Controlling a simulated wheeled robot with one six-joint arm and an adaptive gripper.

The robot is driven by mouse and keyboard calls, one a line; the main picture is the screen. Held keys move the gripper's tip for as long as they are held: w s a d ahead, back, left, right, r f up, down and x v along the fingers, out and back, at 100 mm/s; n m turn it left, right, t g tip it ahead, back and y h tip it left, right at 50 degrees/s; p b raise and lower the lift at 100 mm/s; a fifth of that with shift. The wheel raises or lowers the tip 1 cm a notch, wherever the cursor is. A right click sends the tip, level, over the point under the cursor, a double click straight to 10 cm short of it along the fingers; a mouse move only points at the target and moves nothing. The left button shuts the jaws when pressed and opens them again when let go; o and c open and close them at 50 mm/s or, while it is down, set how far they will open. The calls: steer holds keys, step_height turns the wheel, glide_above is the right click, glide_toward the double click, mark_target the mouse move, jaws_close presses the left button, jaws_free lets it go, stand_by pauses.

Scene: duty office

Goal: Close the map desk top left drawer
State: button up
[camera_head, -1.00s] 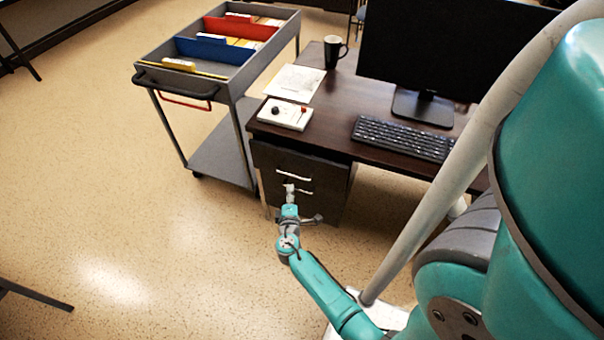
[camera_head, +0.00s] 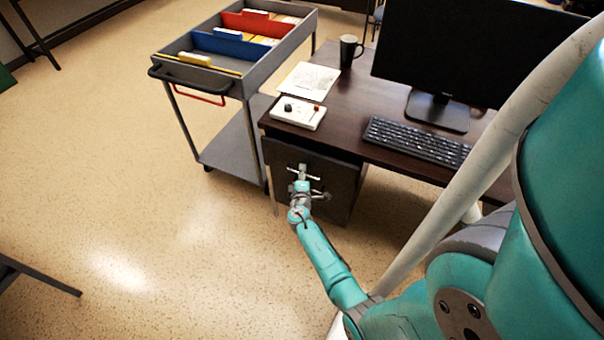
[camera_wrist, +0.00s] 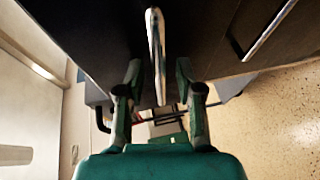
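The map desk (camera_head: 345,110) has a dark wooden top with a dark drawer unit under its left end. The top left drawer (camera_head: 283,157) has a dark front with a pale bar handle (camera_head: 311,175). How far it stands out is hard to tell. My gripper (camera_head: 302,180) is at this front, partly covering the handles. In the wrist view my gripper (camera_wrist: 157,78) has its two fingers apart, with a metal bar handle (camera_wrist: 155,45) between them. Neither finger clearly touches the bar. A second handle (camera_wrist: 268,32) shows at the right.
A grey cart (camera_head: 236,85) with colored file dividers stands close to the desk's left side. On the desk are a white control box (camera_head: 298,113), papers (camera_head: 309,80), a black mug (camera_head: 348,50), a keyboard (camera_head: 415,142) and a monitor (camera_head: 440,45).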

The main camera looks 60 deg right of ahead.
mark_target(307, 167)
steer(key=shift+d, duration=0.15)
jaws_close()
steer(key=d, duration=0.4)
steer(key=shift+w+d, duration=0.2)
steer(key=shift+w, duration=0.05)
jaws_free()
steer(key=shift+d, duration=0.1)
steer(key=v, duration=1.2)
